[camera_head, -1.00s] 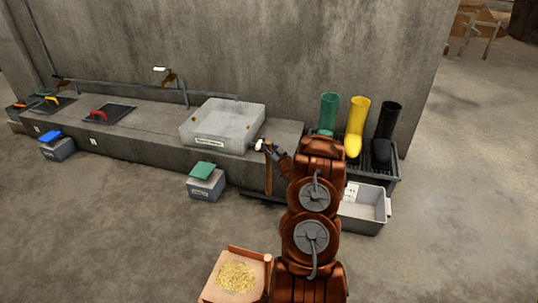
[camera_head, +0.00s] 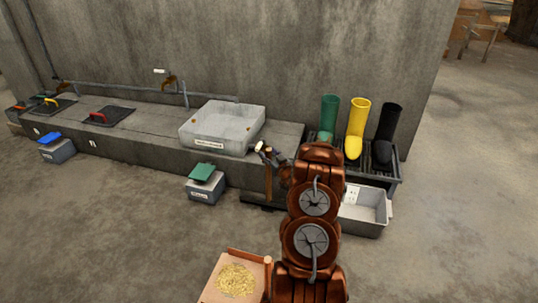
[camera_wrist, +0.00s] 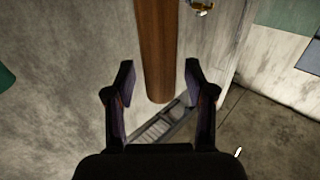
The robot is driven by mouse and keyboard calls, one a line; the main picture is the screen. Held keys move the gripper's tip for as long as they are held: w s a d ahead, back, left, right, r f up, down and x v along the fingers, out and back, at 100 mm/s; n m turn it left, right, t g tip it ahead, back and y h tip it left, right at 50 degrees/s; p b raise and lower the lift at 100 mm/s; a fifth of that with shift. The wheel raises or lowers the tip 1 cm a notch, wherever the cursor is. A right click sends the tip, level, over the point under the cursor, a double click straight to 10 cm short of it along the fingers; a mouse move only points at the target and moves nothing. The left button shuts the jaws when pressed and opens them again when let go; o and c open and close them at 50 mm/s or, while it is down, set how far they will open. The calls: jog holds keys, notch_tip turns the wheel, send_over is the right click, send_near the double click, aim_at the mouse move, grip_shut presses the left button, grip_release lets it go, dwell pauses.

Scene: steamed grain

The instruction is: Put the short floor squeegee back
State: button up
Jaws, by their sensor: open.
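The short floor squeegee stands upright against the front of the concrete ledge, its wooden handle (camera_head: 268,181) rising from a dark flat foot (camera_head: 258,206) on the floor. My gripper (camera_head: 267,153) is at the upper end of the handle in the head view. In the wrist view the brown handle (camera_wrist: 156,35) comes down between my two dark fingers (camera_wrist: 159,70). The fingers are open, with a gap visible on each side of the handle. My arm hides part of the area right of the squeegee.
A pale basin (camera_head: 222,128) sits on the ledge (camera_head: 160,135). A green-lidded box (camera_head: 205,188) stands left of the squeegee. A grey bin (camera_head: 366,212) and boot rack (camera_head: 394,176) with three boots stand right. A wooden grain box (camera_head: 268,262) is in front.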

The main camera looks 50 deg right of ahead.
jog(key=shift+s+r, duration=0.15)
jog(key=shift+s, duration=0.05)
jog(key=p+v, duration=0.4)
jog(key=v, duration=0.8)
jog(key=w+a+r+n+g+y, duration=0.2)
jog(key=w+a+r+g, duration=0.2)
jog(key=w+a+g, duration=0.3)
jog(key=s+a+r+g, duration=0.1)
jog(key=a+r+g, duration=0.15)
jog(key=a, duration=0.35)
jog(key=s+a+r+g, duration=0.1)
jog(key=s+a+r, duration=0.15)
jog(key=a, duration=0.45)
jog(key=s+a+r+g+y, duration=0.1)
jog(key=s+a+r+g, duration=0.2)
jog(key=s+a, duration=0.6)
jog(key=s+a+r+n+g+y, duration=0.1)
jog(key=s+a+r+g, duration=0.2)
jog(key=s+a, duration=0.7)
jog(key=s+a+r+g+y, duration=0.1)
jog(key=s+a+r+g, duration=0.3)
jog(key=s, duration=1.2)
jog(key=a+r, duration=0.3)
jog(key=a, duration=0.3)
jog(key=shift+n+y, duration=0.3)
jog(key=shift+n, duration=0.1)
